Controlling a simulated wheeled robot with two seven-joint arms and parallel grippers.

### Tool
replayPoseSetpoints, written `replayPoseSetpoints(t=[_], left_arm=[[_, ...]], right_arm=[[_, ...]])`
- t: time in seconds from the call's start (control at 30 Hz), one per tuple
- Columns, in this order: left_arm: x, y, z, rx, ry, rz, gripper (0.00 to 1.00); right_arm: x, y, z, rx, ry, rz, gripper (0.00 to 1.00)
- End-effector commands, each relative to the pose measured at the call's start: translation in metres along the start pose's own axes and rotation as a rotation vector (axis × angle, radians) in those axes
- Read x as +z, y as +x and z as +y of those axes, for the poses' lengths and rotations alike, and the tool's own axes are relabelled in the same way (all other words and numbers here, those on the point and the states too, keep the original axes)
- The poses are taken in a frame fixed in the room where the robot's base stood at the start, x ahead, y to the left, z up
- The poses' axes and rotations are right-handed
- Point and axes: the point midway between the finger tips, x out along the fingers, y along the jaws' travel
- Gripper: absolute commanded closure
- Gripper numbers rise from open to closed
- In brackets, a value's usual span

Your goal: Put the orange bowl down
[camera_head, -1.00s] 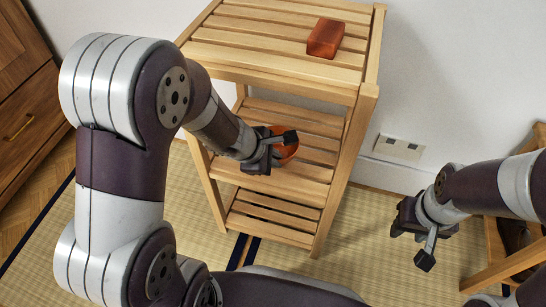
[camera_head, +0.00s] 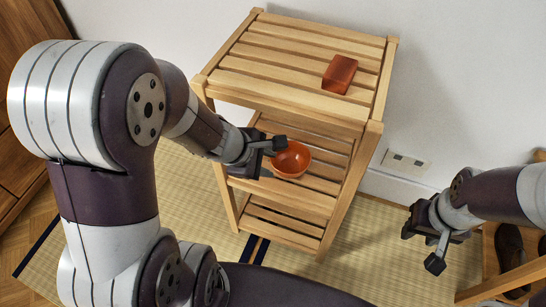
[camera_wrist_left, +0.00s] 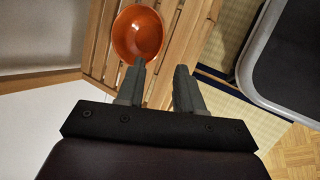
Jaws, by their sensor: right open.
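The orange bowl (camera_head: 291,160) sits upright on the middle shelf (camera_head: 318,185) of a slatted wooden rack. It also shows in the left wrist view (camera_wrist_left: 138,32), empty, beyond the fingertips. My left gripper (camera_head: 268,156) is at the bowl's left side, and in its wrist view (camera_wrist_left: 160,68) the two fingers stand apart with nothing between them. One fingertip overlaps the bowl's near rim in that view; I cannot tell whether they touch. My right gripper (camera_head: 422,246) is open and empty, off to the right of the rack.
A red-brown block (camera_head: 340,74) lies on the rack's top shelf (camera_head: 270,68), above the bowl. The rack's front post (camera_head: 350,190) stands right of the bowl. A wall socket (camera_head: 405,162) is behind. A low wooden rack with dark shoes (camera_head: 508,245) stands at right.

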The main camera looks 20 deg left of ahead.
Motion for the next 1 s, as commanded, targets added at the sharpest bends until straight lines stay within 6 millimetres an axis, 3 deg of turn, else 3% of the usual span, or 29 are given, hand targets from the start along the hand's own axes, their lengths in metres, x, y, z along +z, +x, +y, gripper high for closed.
replayPoseSetpoints(t=[0.07, 0.2, 0.3, 0.43, 0.53, 0.8, 0.87, 1.0], left_arm=[[0.004, -0.004, -0.007, -0.044, 0.126, -0.003, 0.64], [0.009, -0.012, -0.036, -0.23, 0.698, -0.015, 0.64], [0.0, -0.021, -0.049, -0.366, 1.128, -0.019, 0.64], [-0.014, -0.029, -0.052, -0.486, 1.512, -0.016, 0.64], [-0.019, -0.032, -0.05, -0.526, 1.635, -0.014, 0.64], [-0.018, -0.036, -0.048, -0.531, 1.65, -0.012, 0.64], [-0.014, -0.048, -0.043, -0.531, 1.649, -0.012, 0.64], [0.003, -0.088, -0.022, -0.53, 1.648, -0.012, 0.64]], right_arm=[[0.0, -0.002, 0.0, 0.0, 0.0, -0.001, 0.57], [0.0, -0.001, 0.0, 0.0, 0.0, -0.001, 0.57], [0.0, -0.001, 0.0, 0.0, 0.0, -0.001, 0.57], [0.0, -0.001, 0.0, 0.0, 0.0, -0.001, 0.57], [0.0, -0.001, 0.0, 0.0, 0.0, -0.001, 0.57], [0.0, -0.005, 0.0, 0.0, 0.0, -0.001, 0.57], [-0.002, -0.019, 0.0, 0.0, 0.0, -0.001, 0.57], [-0.008, -0.067, 0.0, 0.0, 0.0, 0.0, 0.57]])
